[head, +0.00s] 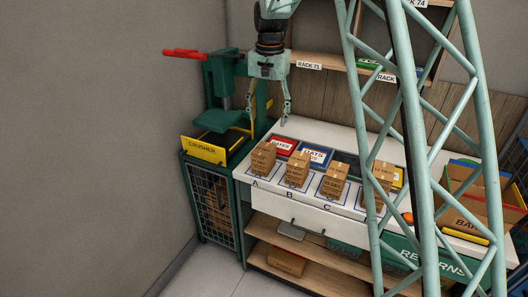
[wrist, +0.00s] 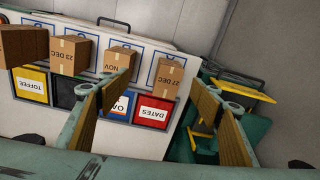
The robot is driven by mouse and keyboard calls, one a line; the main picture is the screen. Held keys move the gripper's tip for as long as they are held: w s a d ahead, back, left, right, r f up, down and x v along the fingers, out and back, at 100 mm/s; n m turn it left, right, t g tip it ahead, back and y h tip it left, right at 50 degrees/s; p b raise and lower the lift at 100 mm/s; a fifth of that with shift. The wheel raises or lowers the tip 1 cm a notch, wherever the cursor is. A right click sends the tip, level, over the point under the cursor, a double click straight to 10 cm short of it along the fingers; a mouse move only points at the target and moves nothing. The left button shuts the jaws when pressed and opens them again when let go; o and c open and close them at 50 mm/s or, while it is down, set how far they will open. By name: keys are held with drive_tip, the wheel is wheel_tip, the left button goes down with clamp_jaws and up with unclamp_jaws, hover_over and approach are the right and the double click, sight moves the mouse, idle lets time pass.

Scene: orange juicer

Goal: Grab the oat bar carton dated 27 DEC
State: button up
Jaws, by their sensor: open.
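The carton marked 27 DEC (wrist: 168,78) is a brown taped box, standing at the right end of the row in the wrist view. It matches the carton on spot A (head: 263,158) in the head view. No flavour print is legible on it. My gripper (head: 285,112) is open and empty, hanging above and behind the A end of the row. In the wrist view its two fingers (wrist: 166,88) frame the 27 DEC carton, which lies beyond them, untouched. Other cartons beside it read 23 DEC (wrist: 70,54) and NOV (wrist: 117,62); another (wrist: 22,46) is cut off at left.
Signs DATES (wrist: 153,111), OATS (head: 315,157) and TOFFEE (wrist: 30,84) lie behind the cartons. A green crusher (head: 222,120) with a yellow plate stands left of the white counter (head: 300,128). An open box (head: 465,210) stands at right. A shelf (head: 330,62) runs above.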

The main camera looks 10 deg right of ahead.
drive_tip(key=m+p, duration=0.1)
drive_tip(key=p, duration=0.2)
hover_over(264, 149)
wheel_tip(264, 149, down, 7)
drive_tip(key=shift+w+a+f+g, duration=0.1)
drive_tip(key=shift+w+f+g, duration=0.3)
drive_tip(key=shift+f, duration=0.3)
drive_tip(key=shift+f+p, duration=0.3)
drive_tip(key=shift+f, duration=3.95)
drive_tip(key=shift+f, duration=0.1)
drive_tip(key=shift+s+f, duration=0.15)
drive_tip(key=shift+f, duration=0.7)
drive_tip(key=shift+s+f, duration=0.15)
drive_tip(key=shift+f, duration=1.55)
